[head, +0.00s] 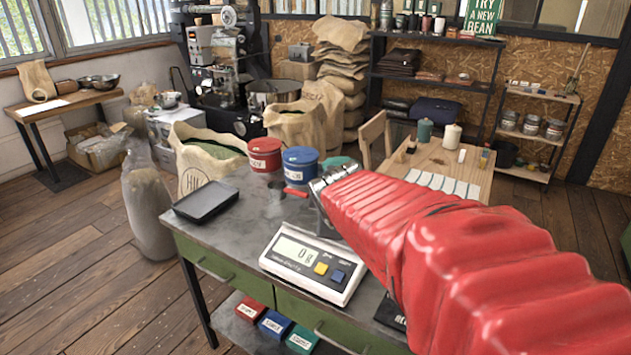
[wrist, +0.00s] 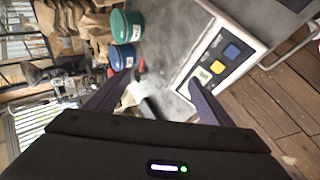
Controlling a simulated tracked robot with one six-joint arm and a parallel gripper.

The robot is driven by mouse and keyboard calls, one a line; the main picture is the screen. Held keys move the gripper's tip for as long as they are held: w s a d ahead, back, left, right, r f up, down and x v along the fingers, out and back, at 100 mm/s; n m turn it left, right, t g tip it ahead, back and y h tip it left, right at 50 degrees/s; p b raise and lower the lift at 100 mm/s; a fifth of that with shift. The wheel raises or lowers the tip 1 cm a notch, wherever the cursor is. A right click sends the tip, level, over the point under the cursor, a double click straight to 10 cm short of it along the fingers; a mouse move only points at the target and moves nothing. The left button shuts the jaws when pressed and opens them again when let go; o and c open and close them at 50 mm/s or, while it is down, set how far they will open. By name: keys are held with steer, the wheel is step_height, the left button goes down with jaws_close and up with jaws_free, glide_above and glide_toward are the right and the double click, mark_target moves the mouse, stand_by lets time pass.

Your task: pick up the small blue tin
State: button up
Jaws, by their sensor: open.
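A blue tin (head: 301,165) with a white label stands on the dark worktop between a red tin (head: 264,154) and a green tin (head: 338,166), which my arm partly hides. In the wrist view the blue tin (wrist: 122,57) stands left of my fingers' gap, beside the green tin (wrist: 125,25). A smaller blue labelled container (head: 275,323) sits on the shelf below, between a red one (head: 250,310) and a green one (head: 302,339). My gripper (wrist: 160,82) is open and empty above the worktop; in the head view its fingertips are not clear.
A digital scale (head: 313,262) reading 0 stands at the worktop's front, below my arm. A black tray (head: 206,201) lies to the left. A small red item (head: 295,191) lies in front of the blue tin. Bean sacks (head: 207,165) stand behind the worktop.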

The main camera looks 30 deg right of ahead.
steer(key=w+d+f+n+t, duration=0.1)
steer(key=w+d+f+n, duration=0.1)
steer(key=d+n, duration=0.3)
steer(key=w+d+f+n+t, duration=0.1)
steer(key=w+d+f+n, duration=0.2)
steer(key=d, duration=0.9)
steer(key=w+d+f+n+t, duration=0.1)
steer(key=w+d+f+n, duration=0.2)
steer(key=d+n, duration=0.5)
steer(key=shift+d+n+h, duration=0.4)
steer(key=shift+n, duration=0.3)
steer(key=s+d+f+n+t+y, duration=0.1)
steer(key=d+f+n, duration=0.4)
steer(key=shift+s+n, duration=0.25)
steer(key=shift+n, duration=0.05)
steer(key=x, duration=0.8)
steer(key=shift+w, duration=0.15)
steer(key=shift+w+d+f, duration=0.1)
steer(key=shift+w, duration=0.05)
